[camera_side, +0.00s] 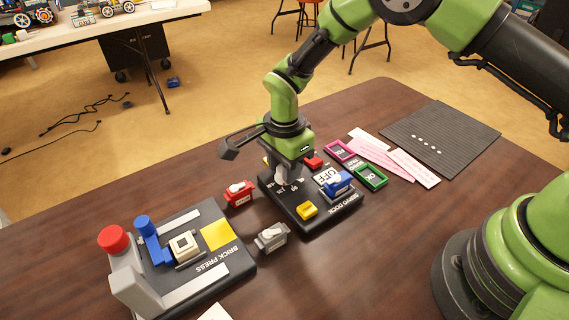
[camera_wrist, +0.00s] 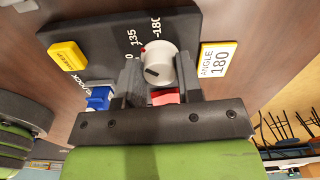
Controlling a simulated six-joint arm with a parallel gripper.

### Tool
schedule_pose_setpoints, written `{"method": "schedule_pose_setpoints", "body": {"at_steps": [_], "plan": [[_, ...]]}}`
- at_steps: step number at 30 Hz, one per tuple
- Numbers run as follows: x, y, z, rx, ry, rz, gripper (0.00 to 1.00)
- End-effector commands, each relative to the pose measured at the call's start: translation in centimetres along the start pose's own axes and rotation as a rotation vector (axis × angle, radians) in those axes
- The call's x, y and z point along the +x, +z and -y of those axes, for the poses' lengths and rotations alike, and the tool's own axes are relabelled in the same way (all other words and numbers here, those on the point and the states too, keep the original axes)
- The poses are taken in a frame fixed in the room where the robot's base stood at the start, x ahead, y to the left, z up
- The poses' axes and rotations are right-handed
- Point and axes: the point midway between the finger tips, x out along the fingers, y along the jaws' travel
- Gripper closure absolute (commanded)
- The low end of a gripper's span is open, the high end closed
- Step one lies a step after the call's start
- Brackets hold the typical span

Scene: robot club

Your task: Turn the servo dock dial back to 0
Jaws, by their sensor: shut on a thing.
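The servo dock (camera_side: 325,216) is a black panel on the table, with its name printed near the front edge. Its dial (camera_wrist: 159,63) is a round pale grey knob with a dark mark on its face and a small red mark at its upper-left rim in the wrist view. Printed numbers including 135 and 180 stand beside it. My gripper (camera_side: 287,178) points down over the dock. In the wrist view my gripper (camera_wrist: 158,76) is shut on the dial, one finger on each side. The fingers hide part of the dial in the side view.
The brick press (camera_side: 237,275) stands left. A ribbed mat (camera_side: 440,137) lies at the back right.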

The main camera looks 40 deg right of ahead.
Motion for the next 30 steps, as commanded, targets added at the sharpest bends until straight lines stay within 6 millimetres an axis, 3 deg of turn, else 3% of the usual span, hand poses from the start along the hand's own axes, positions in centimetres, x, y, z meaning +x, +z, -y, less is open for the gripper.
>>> {"method": "schedule_pose_setpoints", "body": {"at_steps": [30], "plan": [[-0.09,-0.06,0.01,-0.962,0.001,0.0,0.9]]}}
